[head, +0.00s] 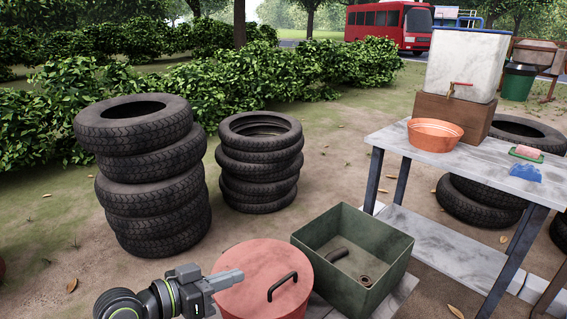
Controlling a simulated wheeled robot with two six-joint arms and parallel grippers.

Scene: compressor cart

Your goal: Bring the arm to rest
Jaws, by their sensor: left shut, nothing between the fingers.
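My left gripper (226,280) shows at the bottom of the head view, left of centre. Its fingers are together with nothing between them, and they point right. In the picture the fingertips overlap the left part of a round red lid (262,262) with a black handle. I cannot tell how high the fingers are above the lid. My right gripper is not in view.
A green open bin (392,264) stands right of the lid, with a dark curved piece inside. Tyre stacks (150,170) (259,160) stand behind. A grey table (470,170) at right holds an orange basin (435,134) and a white tank (467,65).

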